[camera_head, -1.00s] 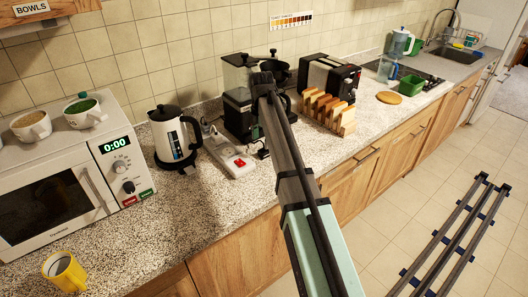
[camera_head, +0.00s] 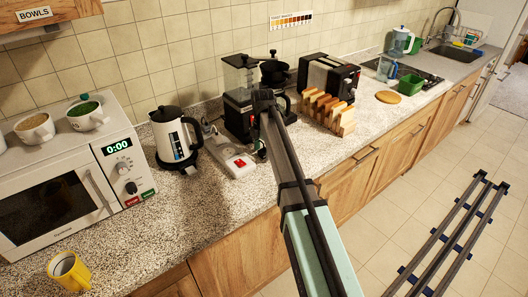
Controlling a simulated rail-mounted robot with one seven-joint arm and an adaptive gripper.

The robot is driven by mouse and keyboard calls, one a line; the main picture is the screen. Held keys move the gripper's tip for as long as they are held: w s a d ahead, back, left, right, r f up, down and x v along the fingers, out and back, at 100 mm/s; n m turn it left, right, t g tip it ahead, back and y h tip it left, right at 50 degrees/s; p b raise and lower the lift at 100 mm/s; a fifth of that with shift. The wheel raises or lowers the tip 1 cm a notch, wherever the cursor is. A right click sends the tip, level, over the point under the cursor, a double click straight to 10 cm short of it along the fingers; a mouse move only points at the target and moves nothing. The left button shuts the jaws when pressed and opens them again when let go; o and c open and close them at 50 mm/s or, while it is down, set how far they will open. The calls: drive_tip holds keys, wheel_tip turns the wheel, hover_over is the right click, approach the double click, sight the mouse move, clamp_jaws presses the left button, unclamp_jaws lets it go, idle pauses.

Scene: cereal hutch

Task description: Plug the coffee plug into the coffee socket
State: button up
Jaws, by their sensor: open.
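A white power strip (camera_head: 233,160) with a red switch lies on the counter, between the kettle and the black coffee appliances. Its sockets are too small to tell apart, so I cannot say which is the coffee socket. My arm reaches from the lower right to the front of the black coffee machine (camera_head: 238,82). My gripper (camera_head: 261,143) is at its far end, just right of the strip, open and mostly hidden by my arm. A small dark shape there blends with the gripper. I cannot make out the coffee plug for certain.
A white kettle (camera_head: 174,137) stands left of the strip. A microwave (camera_head: 60,185) with cups on top is further left, with a yellow mug (camera_head: 70,271) in front. A toaster (camera_head: 330,80) and a bread rack (camera_head: 328,112) stand right.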

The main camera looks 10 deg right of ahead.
sight(263, 151)
drive_tip(key=shift+f, duration=0.3)
drive_tip(key=shift+c, duration=0.4)
drive_tip(key=c, duration=1.1)
drive_tip(key=shift+r, duration=0.1)
wheel_tip(263, 151, up, 20)
drive_tip(key=b, duration=0.4)
